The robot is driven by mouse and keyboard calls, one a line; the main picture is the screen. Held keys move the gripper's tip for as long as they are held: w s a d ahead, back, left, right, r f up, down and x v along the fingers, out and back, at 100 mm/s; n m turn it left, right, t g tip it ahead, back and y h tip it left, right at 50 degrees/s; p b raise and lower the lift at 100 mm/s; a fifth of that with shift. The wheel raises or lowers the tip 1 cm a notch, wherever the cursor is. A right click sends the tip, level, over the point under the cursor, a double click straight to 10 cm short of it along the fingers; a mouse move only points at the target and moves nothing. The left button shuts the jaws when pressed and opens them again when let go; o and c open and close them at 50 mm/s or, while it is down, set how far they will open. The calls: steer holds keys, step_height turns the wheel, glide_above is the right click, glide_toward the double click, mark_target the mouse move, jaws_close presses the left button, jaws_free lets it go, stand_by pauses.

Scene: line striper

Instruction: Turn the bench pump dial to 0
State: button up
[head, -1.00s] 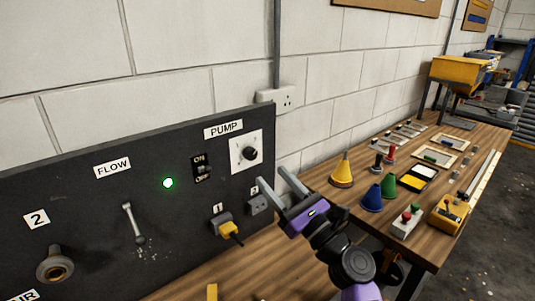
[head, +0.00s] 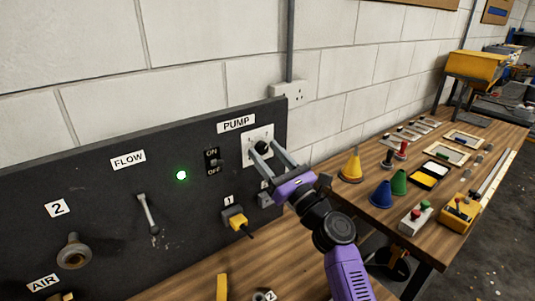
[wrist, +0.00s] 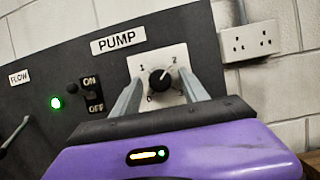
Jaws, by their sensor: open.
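The pump dial (head: 261,147) is a round black knob on a white plate (head: 249,136) under the PUMP label (head: 236,123). In the wrist view the dial (wrist: 160,78) has marks 1, 2 and 0 around it. Its small white pointer line appears to point up and right, toward the 2. My gripper (head: 263,149) is open, with one grey finger on each side of the dial. In the wrist view my gripper (wrist: 161,85) has its fingers apart, with gaps to the knob. I cannot tell whether the tips reach past the knob's face.
Left of the dial are an ON/OFF switch (head: 213,161), a lit green lamp (head: 181,175) and a FLOW lever (head: 147,213). A yellow plug (head: 238,221) sits in socket 1 below. A wall outlet (head: 290,94) is above right. Coloured cones stand on the right bench.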

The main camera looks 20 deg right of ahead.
jaws_close()
steer(key=shift+f+n, duration=0.1)
steer(key=shift+n, duration=0.2)
